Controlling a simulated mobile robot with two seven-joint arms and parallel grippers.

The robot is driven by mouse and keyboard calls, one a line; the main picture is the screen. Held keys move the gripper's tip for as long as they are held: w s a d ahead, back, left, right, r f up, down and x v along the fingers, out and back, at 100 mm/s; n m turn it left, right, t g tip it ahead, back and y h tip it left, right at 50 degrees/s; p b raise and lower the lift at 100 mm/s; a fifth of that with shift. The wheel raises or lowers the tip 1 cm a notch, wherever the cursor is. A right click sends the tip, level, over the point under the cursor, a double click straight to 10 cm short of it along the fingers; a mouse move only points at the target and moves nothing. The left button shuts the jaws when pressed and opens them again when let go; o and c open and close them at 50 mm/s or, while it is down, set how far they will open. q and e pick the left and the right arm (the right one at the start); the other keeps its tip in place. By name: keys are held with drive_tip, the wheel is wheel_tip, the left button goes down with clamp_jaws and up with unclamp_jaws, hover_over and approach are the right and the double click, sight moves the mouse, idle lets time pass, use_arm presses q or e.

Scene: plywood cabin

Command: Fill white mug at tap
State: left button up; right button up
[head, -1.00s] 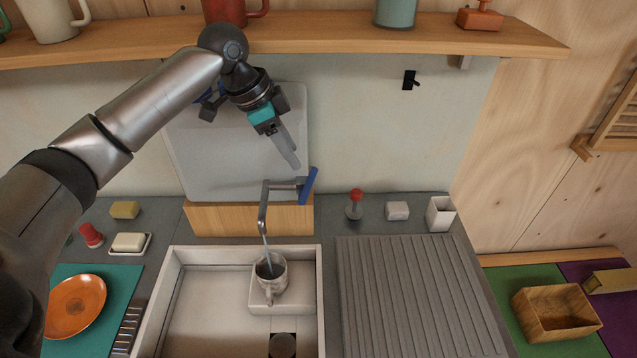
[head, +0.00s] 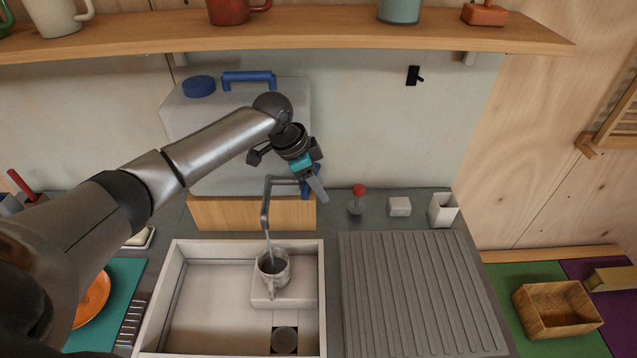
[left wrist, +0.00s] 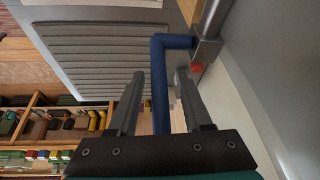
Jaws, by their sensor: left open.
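The white mug (head: 273,268), speckled grey, stands upright on a pale block in the sink, under the metal tap (head: 266,205). A thin stream of water (head: 268,248) runs from the spout into the mug; the level inside is hard to tell. The tap's blue lever (head: 305,190) is partly hidden by my left gripper (head: 317,190). In the left wrist view the blue lever (left wrist: 160,90) lies between the open fingers of my left gripper (left wrist: 160,90), with gaps on both sides. My right gripper is not in view.
The sink (head: 205,300) has a raised pale rim. A ribbed drainboard (head: 410,290) lies to its right. A grey water tank (head: 200,125) stands behind the tap on a wooden block. A shelf (head: 330,37) with mugs runs above my arm.

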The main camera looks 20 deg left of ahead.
use_arm(q)
drive_tip(key=shift+c, duration=0.2)
clamp_jaws()
idle(1.1)
